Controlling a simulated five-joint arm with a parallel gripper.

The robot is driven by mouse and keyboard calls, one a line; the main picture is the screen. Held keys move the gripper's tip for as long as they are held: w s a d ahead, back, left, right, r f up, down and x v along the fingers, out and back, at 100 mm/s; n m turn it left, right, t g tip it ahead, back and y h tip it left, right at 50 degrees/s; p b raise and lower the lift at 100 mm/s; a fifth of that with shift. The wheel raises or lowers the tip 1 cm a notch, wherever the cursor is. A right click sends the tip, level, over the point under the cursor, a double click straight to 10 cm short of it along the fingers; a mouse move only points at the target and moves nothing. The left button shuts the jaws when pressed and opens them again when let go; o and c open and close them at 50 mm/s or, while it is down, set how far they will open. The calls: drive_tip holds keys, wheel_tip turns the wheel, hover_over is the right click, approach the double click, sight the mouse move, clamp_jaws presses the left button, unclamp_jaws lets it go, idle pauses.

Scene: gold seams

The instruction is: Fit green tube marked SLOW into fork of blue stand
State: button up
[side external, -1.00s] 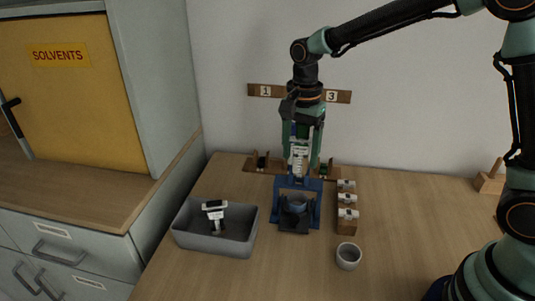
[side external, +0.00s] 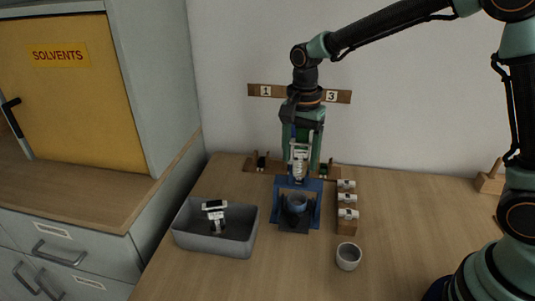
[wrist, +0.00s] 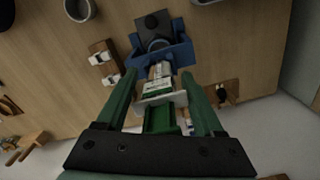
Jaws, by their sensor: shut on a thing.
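My gripper (side external: 300,172) points down above the blue stand (side external: 283,210), shut on the green tube (side external: 300,155) with a white label. In the wrist view my gripper's two green fingers (wrist: 161,78) lie on either side of the tube (wrist: 158,87), with its pale flange across between them. The tube's far end reaches the upper bar of the blue stand (wrist: 180,53). I cannot tell whether it is seated in the fork or only over it. The label's text is too small to read.
A grey bin (side external: 187,238) with a white-topped item (side external: 214,206) stands to the left. A wooden block (side external: 347,226) with several white-capped items is close on the right. A small grey cup (side external: 348,257) is in front. A wooden rack (side external: 256,167) is behind. The table's right side is mostly clear.

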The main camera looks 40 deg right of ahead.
drive_tip(key=o, duration=1.4)
drive_tip(key=c, duration=0.3)
drive_tip(key=shift+r, duration=0.1)
drive_tip(key=shift+r, duration=6.45)
drive_tip(key=shift+r, duration=0.1)
wheel_tip(320, 180, up, 12)
